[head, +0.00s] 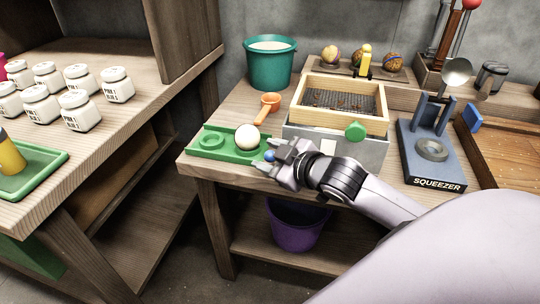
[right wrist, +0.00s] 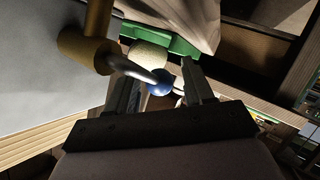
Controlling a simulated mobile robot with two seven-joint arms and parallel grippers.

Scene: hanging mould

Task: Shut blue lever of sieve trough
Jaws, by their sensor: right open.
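The sieve trough (head: 372,152) is a grey box with a wooden-framed sieve (head: 322,96) on top, near the table's front edge. Its blue-knobbed lever (head: 270,156) shows at the trough's left front. In the right wrist view, the blue ball (right wrist: 159,83) ends a metal rod that comes from a brass pivot (right wrist: 88,50). My right gripper (head: 264,155) is open, with its fingers on either side of the blue ball in the picture. I cannot tell whether they touch it. My left gripper is not in view.
A green tray (head: 204,151) with a pale ball (head: 247,137) lies just left of the gripper. An orange scoop (head: 268,103) and teal bucket (head: 270,64) stand behind. The squeezer (head: 437,180) is at the right. A purple bucket (head: 296,225) sits below.

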